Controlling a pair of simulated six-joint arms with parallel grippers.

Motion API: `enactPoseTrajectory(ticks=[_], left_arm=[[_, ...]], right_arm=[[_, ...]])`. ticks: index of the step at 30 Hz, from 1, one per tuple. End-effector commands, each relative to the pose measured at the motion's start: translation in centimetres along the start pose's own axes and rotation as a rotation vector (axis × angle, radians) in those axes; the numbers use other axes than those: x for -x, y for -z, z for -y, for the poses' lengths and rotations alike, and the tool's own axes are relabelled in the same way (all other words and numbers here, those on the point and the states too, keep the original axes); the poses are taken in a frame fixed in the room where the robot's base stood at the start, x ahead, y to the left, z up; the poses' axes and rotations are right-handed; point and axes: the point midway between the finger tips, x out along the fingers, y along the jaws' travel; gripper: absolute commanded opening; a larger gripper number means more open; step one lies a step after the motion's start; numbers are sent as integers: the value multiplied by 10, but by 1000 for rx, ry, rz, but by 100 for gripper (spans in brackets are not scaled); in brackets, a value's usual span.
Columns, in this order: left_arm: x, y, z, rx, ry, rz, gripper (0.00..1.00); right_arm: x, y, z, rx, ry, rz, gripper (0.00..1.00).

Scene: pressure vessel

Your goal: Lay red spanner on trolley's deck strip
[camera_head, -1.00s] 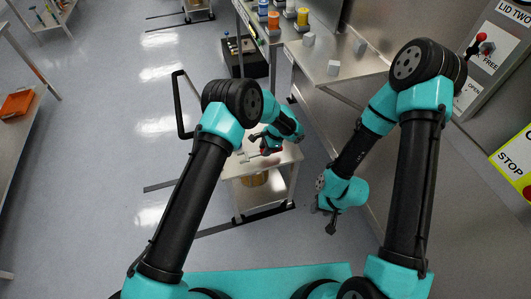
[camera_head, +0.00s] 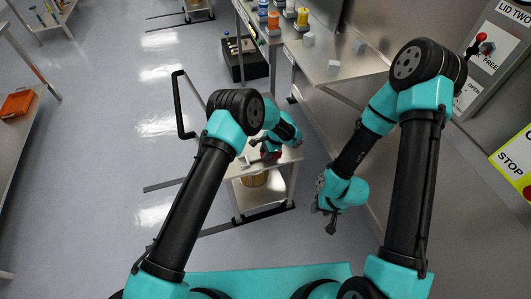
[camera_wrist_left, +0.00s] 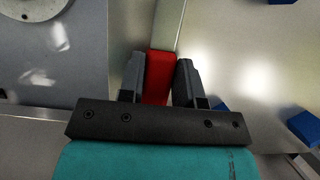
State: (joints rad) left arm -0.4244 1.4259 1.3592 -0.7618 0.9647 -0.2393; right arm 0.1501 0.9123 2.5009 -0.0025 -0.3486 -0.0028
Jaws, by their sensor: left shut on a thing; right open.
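The red spanner (camera_wrist_left: 158,80) shows in the left wrist view, its red grip between my left jaws and a pale metal shaft (camera_wrist_left: 168,22) running up and away. My left gripper (camera_wrist_left: 160,85) is shut on it. In the head view, my left gripper (camera_head: 270,155) is over the trolley (camera_head: 291,158), with a speck of red at its jaws. I cannot tell whether the spanner touches the deck. The deck strip cannot be made out clearly. My right gripper (camera_head: 328,215) is open and empty, right of the trolley and pointing down.
The trolley has a black push handle (camera_head: 178,105) on the left and a brass-coloured drum (camera_head: 254,180) on its lower shelf. Blue blocks (camera_wrist_left: 302,125) lie at right in the wrist view. A steel bench (camera_head: 345,75) with small grey blocks stands behind.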

Motion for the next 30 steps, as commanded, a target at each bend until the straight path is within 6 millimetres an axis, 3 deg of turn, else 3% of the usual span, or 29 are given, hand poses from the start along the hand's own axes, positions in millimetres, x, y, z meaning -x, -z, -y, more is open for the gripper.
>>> enactPoseTrajectory(ticks=[1, 2, 9, 20, 30], left_arm=[[-1, 0, 0, 0, 0, 0, 2], [-1, 0, 0, 0, 0, 0, 34], [-1, 0, 0, 0, 0, 0, 57], [3, -1, 0, 0, 1, 0, 57], [51, 0, 0, 1, 2, -1, 57]], right_arm=[[0, 0, 0, 0, 0, 0, 43], [0, 0, 0, 0, 0, 0, 43], [0, 0, 0, 0, 0, 0, 43], [0, 0, 0, 0, 0, 0, 43], [0, 0, 0, 0, 0, 0, 43]])
